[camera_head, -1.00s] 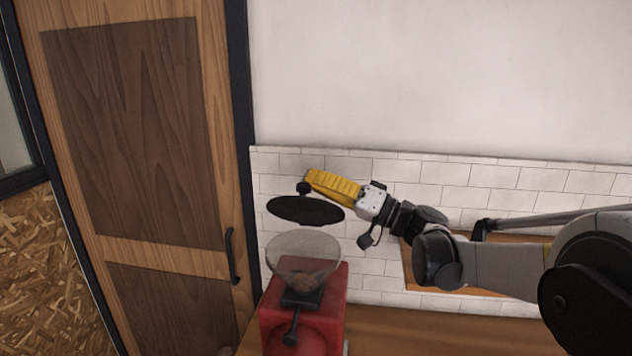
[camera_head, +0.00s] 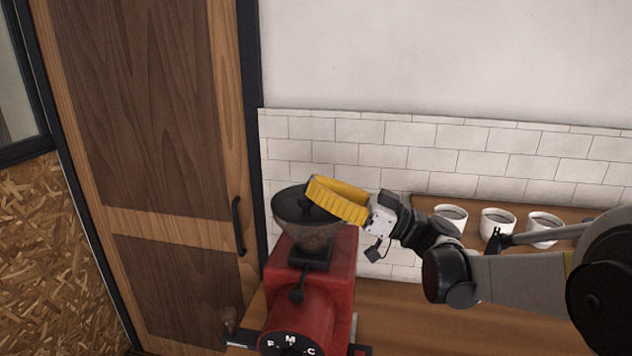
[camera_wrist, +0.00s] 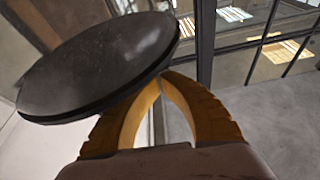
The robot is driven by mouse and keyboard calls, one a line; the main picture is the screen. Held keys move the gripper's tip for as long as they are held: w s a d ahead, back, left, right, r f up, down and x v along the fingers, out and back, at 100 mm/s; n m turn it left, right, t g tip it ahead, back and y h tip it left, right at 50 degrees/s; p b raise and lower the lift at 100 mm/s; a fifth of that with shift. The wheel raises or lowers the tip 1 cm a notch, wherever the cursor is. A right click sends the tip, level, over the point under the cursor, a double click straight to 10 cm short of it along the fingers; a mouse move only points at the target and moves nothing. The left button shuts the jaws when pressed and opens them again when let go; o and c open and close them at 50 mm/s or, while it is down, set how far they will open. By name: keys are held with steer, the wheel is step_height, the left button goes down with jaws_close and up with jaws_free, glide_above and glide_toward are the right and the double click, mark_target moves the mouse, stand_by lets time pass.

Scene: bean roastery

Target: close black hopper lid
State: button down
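The black hopper lid (camera_head: 287,208) lies across the mouth of the clear hopper (camera_head: 313,240) on the red grinder (camera_head: 322,287). From this angle I cannot tell whether it is fully seated.
Three white cups (camera_head: 497,222) stand on a wooden surface (camera_head: 425,185) behind my arm. A wooden door (camera_head: 160,130) with a dark handle is to the left. The counter (camera_head: 430,318) right of the grinder is clear. A white tiled wall (camera_head: 350,145) is behind.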

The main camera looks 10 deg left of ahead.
steer(key=shift+s+f, duration=0.1)
steer(key=shift+f, duration=0.3)
steer(key=shift+r, duration=0.1)
